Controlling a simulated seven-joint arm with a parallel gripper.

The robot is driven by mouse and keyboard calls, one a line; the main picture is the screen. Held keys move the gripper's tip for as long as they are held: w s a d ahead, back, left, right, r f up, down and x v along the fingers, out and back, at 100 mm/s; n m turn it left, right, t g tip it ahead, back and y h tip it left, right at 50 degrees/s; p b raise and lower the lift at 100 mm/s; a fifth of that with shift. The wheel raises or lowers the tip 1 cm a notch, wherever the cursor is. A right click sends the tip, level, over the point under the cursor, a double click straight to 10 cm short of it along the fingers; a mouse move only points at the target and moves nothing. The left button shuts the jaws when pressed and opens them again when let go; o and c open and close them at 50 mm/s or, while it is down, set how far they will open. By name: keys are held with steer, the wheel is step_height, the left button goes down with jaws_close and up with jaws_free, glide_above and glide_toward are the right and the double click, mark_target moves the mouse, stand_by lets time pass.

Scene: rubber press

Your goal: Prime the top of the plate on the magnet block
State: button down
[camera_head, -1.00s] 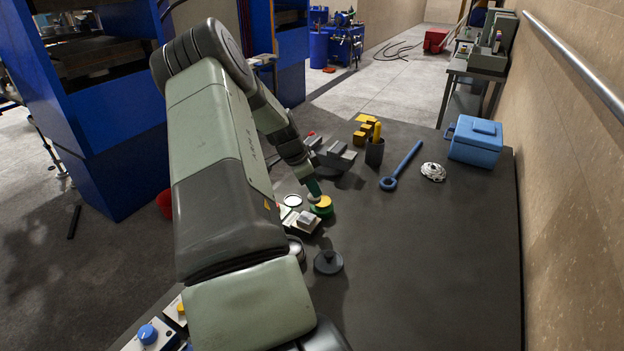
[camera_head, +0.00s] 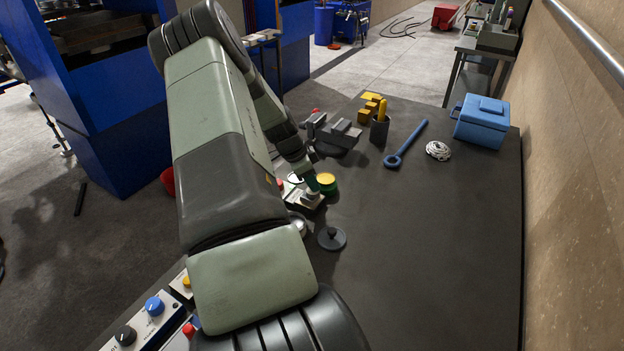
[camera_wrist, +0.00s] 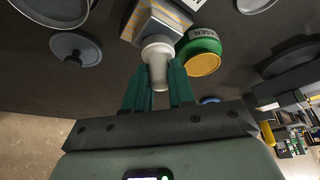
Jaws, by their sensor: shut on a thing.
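My gripper (camera_wrist: 158,82) has its green fingers shut on a pale grey, cylinder-like applicator (camera_wrist: 158,50) with a wider end. The magnet block (camera_wrist: 142,26), grey with yellowish stripes, lies just beyond the applicator's tip in the wrist view. The applicator overlaps the block's near edge there; I cannot tell whether they touch. The plate on its top is hard to make out. In the head view my gripper (camera_head: 312,186) is over the pale block area (camera_head: 307,202). A green tin with a yellow top (camera_head: 327,182) stands beside it, also in the wrist view (camera_wrist: 203,62).
A dark knobbed lid (camera_head: 331,238) lies in front. The right side of the table is clear.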

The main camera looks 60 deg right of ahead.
steer(key=shift+d, duration=1.25)
steer(key=shift+d+r, duration=0.1)
steer(key=shift+d, duration=0.2)
step_height(320, 180, up, 8)
steer(key=shift+a, duration=0.1)
